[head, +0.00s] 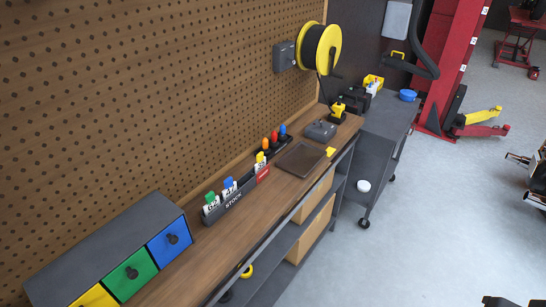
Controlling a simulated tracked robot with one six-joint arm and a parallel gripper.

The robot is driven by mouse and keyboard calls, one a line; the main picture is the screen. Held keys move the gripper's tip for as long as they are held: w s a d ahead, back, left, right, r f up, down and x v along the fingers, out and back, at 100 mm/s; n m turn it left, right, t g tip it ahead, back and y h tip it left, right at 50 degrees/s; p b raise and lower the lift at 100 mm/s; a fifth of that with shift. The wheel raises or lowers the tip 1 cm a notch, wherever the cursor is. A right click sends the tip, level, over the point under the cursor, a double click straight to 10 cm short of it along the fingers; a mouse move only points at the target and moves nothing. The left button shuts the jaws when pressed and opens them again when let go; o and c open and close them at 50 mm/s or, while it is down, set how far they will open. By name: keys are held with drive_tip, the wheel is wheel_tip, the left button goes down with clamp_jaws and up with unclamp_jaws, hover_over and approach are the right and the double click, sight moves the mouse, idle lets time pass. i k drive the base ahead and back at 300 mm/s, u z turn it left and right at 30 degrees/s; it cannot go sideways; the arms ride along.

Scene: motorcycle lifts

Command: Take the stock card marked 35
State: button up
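A dark stock rack (234,203) marked STOCK stands on the wooden workbench along the pegboard wall. It holds a few upright white cards with coloured tops. A green-topped card (211,203) is at the near end and a blue-topped card (229,189) is just beyond it. A yellow-topped card (260,160) stands at the far end, near a red label. The numbers are too small to read surely, so I cannot tell which card is marked 35.
A drawer box (110,250) with blue, green and yellow fronts stands at the near end of the bench. Beyond the rack are upright coloured-handled tools (274,139) and a dark tray (300,159). A grey cart (383,125) stands past the bench. Open floor (390,250) lies to the right.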

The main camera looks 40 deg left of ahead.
sight(261, 160)
drive_tip(key=i, duration=2.65)
drive_tip(key=u, duration=2.65)
